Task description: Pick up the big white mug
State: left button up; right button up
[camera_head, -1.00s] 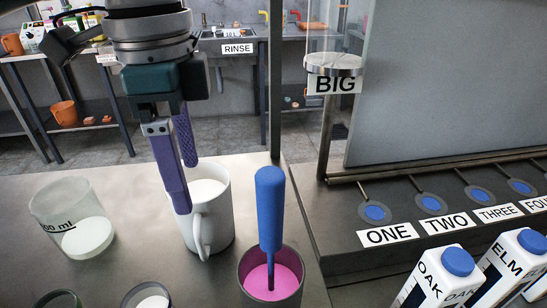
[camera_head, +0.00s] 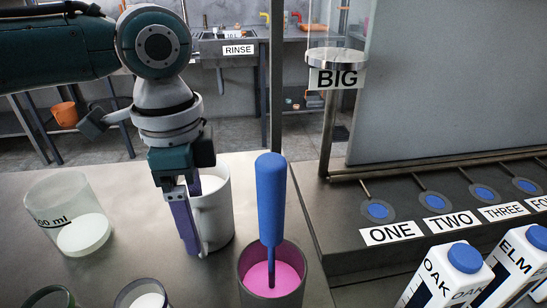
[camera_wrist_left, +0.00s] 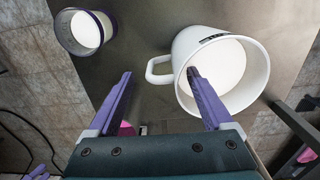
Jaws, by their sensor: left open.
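The big white mug (camera_head: 214,215) stands upright on the metal counter, with white contents inside. In the left wrist view, the mug (camera_wrist_left: 262,88) is at the right and its handle (camera_wrist_left: 152,70) points left, between my fingers. My left gripper (camera_head: 190,222) is open at the mug's left side, pointing down; it also shows in the left wrist view (camera_wrist_left: 160,74). One finger is outside, beyond the handle; the other overlaps the mug's opening, and I cannot tell how deep its tip is. In the head view the gripper hides part of the rim and handle. My right gripper is not in view.
A pink-filled container (camera_head: 272,283) with a blue-handled tool (camera_head: 271,205) stands close right of the mug. A clear beaker (camera_head: 45,215) is at the left. A small dark-rimmed cup (camera_head: 140,290) stands in front. Labelled cartons (camera_head: 445,278) are at the right.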

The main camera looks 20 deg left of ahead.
pick_arm(q)
grip_shut()
dwell(0.6)
jog(key=shift+r, duration=0.1)
dwell(0.6)
